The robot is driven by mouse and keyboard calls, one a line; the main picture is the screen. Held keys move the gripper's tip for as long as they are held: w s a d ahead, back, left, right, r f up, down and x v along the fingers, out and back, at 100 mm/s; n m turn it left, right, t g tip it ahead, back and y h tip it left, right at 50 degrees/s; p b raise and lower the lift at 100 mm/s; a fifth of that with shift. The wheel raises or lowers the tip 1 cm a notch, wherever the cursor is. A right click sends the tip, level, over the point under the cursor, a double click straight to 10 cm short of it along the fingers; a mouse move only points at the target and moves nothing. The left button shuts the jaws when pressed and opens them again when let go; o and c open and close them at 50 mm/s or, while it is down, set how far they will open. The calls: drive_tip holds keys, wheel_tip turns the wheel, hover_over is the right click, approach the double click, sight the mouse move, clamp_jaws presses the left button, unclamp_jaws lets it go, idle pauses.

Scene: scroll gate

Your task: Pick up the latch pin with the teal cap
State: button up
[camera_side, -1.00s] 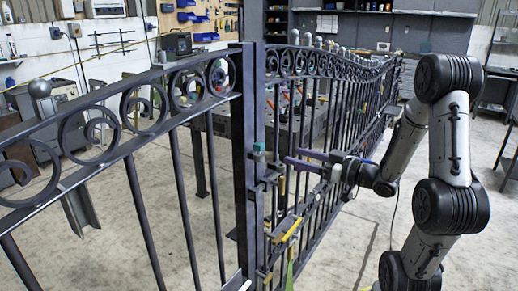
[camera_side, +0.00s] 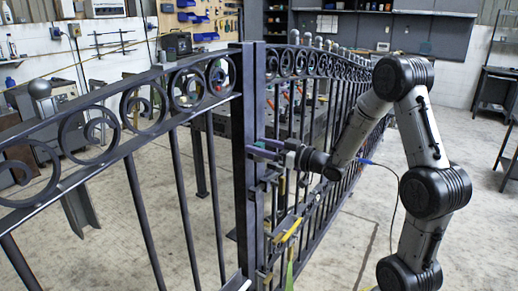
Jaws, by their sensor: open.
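My gripper (camera_side: 263,149) is at the gate post (camera_side: 249,205), near the post's upper part. Its two purple-grey fingers are apart and point left, at the height of the latch pin. The teal cap of the latch pin is mostly hidden by the fingers. I cannot tell whether the fingers touch the cap. The pin's lower part is not clearly visible at the latch fittings below the fingers.
The left gate leaf (camera_side: 140,160) with scrolls and bars stands left of the post. The right leaf (camera_side: 322,110) runs back behind my arm. A yellow-handled clamp (camera_side: 290,230) hangs below my gripper. Workbenches line the back.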

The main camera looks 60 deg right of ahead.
drive_tip(key=shift+w, duration=0.4)
clamp_jaws()
drive_tip(key=shift+r, duration=0.1)
